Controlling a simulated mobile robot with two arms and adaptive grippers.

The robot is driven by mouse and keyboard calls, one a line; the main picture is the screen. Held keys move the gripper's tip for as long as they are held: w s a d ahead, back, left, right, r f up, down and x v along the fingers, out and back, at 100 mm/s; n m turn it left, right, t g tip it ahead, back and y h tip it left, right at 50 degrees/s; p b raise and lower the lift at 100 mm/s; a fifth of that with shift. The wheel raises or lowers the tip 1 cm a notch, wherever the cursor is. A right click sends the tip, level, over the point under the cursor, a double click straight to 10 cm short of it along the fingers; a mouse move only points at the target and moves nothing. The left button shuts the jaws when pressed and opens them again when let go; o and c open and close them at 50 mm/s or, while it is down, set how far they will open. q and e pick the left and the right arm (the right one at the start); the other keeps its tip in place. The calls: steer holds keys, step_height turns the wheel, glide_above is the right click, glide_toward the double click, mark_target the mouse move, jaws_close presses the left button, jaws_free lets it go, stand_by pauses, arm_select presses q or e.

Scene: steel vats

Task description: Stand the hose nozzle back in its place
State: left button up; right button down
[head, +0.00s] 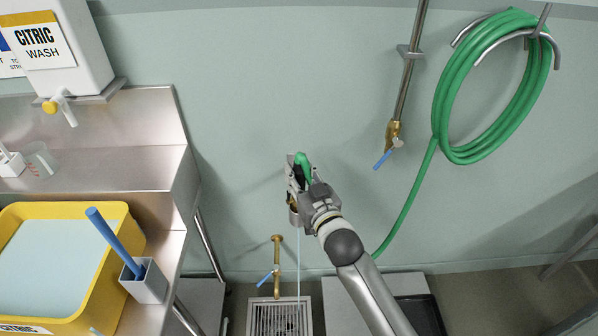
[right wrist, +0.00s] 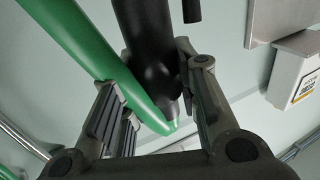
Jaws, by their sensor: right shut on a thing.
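The hose nozzle (right wrist: 150,40) is a black body with a green tapering piece (right wrist: 85,50) beside it in the right wrist view. My right gripper (right wrist: 155,110) has a finger on either side of it and is shut on it. In the head view the right gripper (head: 303,185) is in front of the wall above the floor drain, with green and dark parts of the nozzle (head: 303,165) showing at its top. A small steel cup-like part (head: 294,214) shows just under the gripper; I cannot tell whether the nozzle touches it. My left gripper is out of view.
A green hose (head: 448,105) hangs coiled on a wall hook, its end running down behind my arm. A thin pale line drops to the drain (head: 275,317). A steel bench (head: 105,130) stands left.

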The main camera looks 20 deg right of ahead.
steer(key=shift+f, duration=0.4)
steer(key=c, duration=1)
jaws_free()
steer(key=shift+c, duration=0.2)
steer(key=shift+f, duration=0.1)
steer(key=shift+s, duration=0.1)
steer(key=s+d, duration=0.1)
steer(key=s, duration=1)
steer(key=shift+s, duration=0.4)
